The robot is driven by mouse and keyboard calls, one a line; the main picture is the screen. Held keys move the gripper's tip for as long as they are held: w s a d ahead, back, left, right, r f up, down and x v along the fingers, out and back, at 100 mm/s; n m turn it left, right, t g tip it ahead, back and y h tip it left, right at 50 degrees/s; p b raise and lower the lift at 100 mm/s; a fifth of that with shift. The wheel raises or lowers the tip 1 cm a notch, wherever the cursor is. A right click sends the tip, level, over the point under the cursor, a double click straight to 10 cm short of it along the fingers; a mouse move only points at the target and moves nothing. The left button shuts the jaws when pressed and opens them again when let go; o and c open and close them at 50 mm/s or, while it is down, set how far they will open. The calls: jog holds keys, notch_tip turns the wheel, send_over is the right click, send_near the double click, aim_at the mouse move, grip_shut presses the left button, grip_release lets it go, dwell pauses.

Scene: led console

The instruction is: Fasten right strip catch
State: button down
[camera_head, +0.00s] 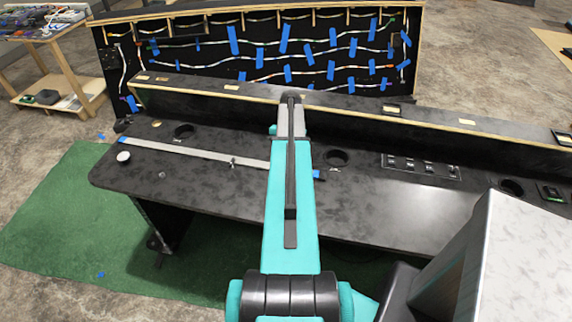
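A long pale grey strip (190,152) lies on the black console top (220,190), slanting slightly down to the right. A small dark fitting (232,162) sits on the strip left of my arm; I cannot tell whether it is a catch. The strip runs under my teal arm. Blue shows at its left end, and a small blue piece (318,174) shows just right of the arm. My arm covers the stretch between, so any catch there is hidden. My arm reaches out over the console, and its own links hide my gripper.
A raised ledge (330,100) runs along the console's back, before a board with wavy light strips and blue tape (300,50). A white round knob (124,156), round holes (336,157) and a switch panel (422,166) are on the top. A pale box-like shape fills the lower right.

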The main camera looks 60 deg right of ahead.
jog(key=shift+w+d+r, duration=0.1)
jog(key=shift+w, duration=0.1)
jog(key=c, duration=1.8)
grip_release()
jog(key=shift+s, duration=0.1)
jog(key=shift+r+p, duration=0.65)
jog(key=shift+r, duration=0.3)
jog(key=shift+r+p, duration=0.6)
jog(key=shift+r, duration=0.35)
jog(key=shift+s+a+f, duration=0.1)
jog(key=shift+s+a, duration=0.4)
jog(key=shift+a, duration=0.25)
jog(key=shift+s+a+r+p, duration=0.1)
jog(key=shift+s+a+r, duration=0.1)
jog(key=shift+s+a, duration=1.45)
jog(key=shift+s+a+r+p, duration=0.2)
jog(key=shift+s+a, duration=0.95)
jog(key=shift+a, duration=1.05)
jog(key=shift+s+a+r+p, duration=0.1)
jog(key=shift+s+a+r, duration=0.15)
jog(key=shift+s+a, duration=1.4)
